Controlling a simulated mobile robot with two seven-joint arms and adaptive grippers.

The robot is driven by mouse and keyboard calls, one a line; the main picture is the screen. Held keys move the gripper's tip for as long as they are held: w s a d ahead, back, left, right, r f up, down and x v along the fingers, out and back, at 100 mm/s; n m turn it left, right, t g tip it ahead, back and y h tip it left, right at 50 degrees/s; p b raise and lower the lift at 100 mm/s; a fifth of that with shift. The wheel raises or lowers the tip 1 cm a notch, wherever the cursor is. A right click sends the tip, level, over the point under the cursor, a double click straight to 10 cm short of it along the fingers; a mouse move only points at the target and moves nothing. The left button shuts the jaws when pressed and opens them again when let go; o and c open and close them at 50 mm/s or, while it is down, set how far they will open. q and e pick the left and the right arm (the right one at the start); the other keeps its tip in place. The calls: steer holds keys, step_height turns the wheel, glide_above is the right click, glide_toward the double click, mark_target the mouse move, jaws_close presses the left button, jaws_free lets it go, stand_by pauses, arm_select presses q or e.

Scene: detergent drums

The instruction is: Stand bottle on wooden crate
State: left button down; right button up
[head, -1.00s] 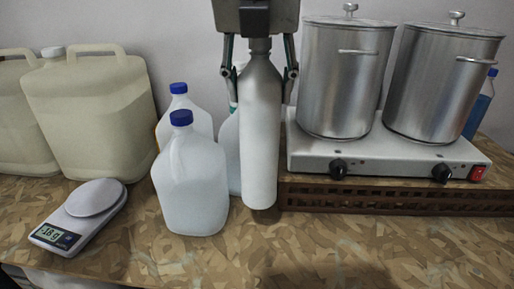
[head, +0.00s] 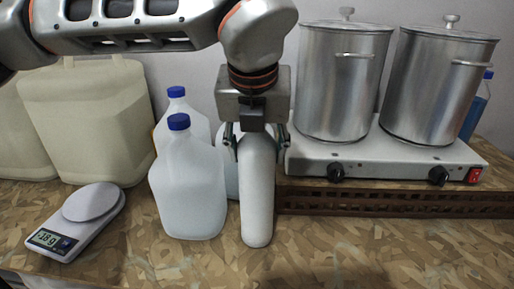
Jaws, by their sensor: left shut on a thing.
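A tall pale grey-white bottle (head: 257,198) is upright in the middle of the head view. My left gripper (head: 257,138) is shut on its upper part from above and hides its top. The bottle's base shows low, in front of the table top; I cannot tell whether it touches the table. The wooden crate (head: 400,203), dark brown with a slotted side, lies to the right of the bottle, under the white hot plate. My right gripper is not in view.
Two milky jugs with blue caps (head: 188,190) stand close on the left. A white hot plate (head: 385,155) with two steel pots (head: 343,85) takes up the crate's top. A scale (head: 78,222) and beige canisters (head: 88,120) are further left. The front right table is clear.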

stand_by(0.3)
arm_select(q)
steer(key=c, duration=1)
jaws_free()
steer(key=shift+o, duration=0.2)
steer(key=shift+r, duration=0.1)
